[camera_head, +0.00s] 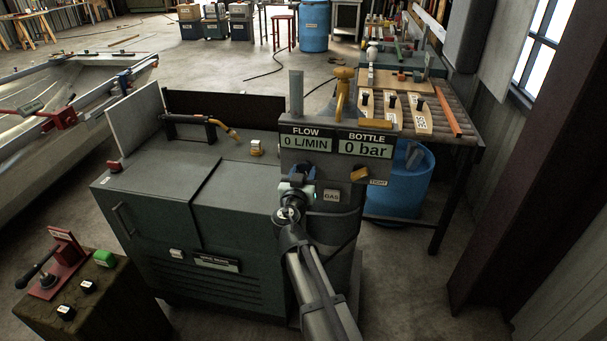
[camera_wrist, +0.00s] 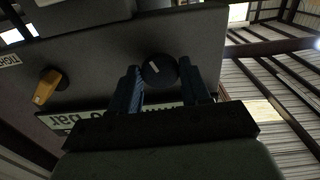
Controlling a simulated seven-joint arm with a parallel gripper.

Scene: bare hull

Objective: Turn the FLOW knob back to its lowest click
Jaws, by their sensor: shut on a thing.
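The FLOW knob (camera_wrist: 158,70) is a round black knob with a white pointer line, on the grey panel (camera_wrist: 95,60) in the wrist view. My gripper (camera_wrist: 160,76) is shut on it, one blue finger at each side. In the head view my gripper (camera_head: 303,172) is at the panel below the FLOW display (camera_head: 306,143), which reads 0 L/MIN, and it hides the knob. The BOTTLE display (camera_head: 364,147) beside it reads 0 bar. The knob's pointer runs at a slant; its scale marks cannot be made out.
A yellow knob (camera_head: 359,174) sits right of my gripper, near a TIGHT label (camera_head: 378,182). A GAS label (camera_head: 331,196) is just below. A green cabinet (camera_head: 150,215) stands left, a blue bin (camera_head: 400,190) and a workbench (camera_head: 465,138) right.

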